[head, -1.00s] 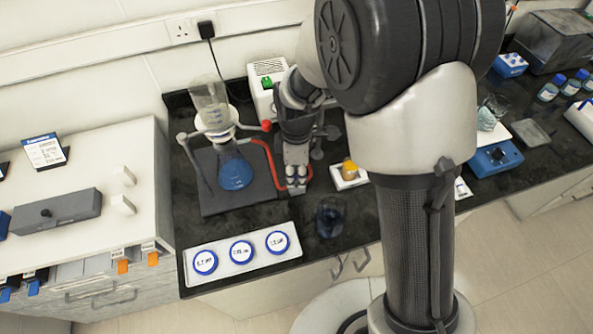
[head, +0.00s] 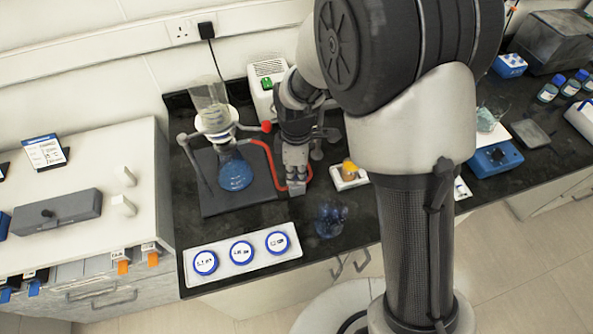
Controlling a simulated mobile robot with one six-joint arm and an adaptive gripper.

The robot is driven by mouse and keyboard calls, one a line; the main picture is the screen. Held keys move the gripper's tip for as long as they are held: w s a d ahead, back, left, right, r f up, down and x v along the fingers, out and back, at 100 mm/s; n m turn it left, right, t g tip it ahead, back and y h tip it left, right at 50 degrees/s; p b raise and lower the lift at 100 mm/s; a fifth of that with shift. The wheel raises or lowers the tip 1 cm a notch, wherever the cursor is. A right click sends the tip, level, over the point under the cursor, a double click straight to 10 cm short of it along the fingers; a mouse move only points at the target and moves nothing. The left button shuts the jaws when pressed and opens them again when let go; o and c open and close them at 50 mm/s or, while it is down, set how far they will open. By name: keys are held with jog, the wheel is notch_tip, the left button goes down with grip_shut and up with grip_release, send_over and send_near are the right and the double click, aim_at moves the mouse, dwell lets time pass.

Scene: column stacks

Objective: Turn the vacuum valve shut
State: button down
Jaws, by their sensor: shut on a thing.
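My gripper (head: 296,186) points down at the bench, just right of the filter flask, at the end of the red hose (head: 270,155). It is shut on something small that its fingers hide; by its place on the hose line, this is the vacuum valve. The valve's handle angle cannot be seen. The flask (head: 235,172) holds blue liquid and has a clear funnel (head: 210,100) on top. A red knob (head: 266,126) shows left of my gripper. A pale pump box (head: 262,90) stands behind, partly hidden by my arm.
A white tray with blue-ringed round dishes (head: 240,252) lies at the front. A glass beaker with blue contents (head: 331,220) stands in front of my gripper. A small orange-topped item (head: 349,170) sits close on the right.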

aim_at(296, 176)
jog(key=m+p, duration=0.1)
jog(key=m, duration=0.9)
jog(key=shift+p, duration=0.4)
jog(key=shift+m, duration=1.7)
jog(key=c, duration=1.7)
grip_release()
jog(key=shift+r, duration=0.1)
notch_tip(296, 176, up, 12)
jog(key=shift+f, duration=0.1)
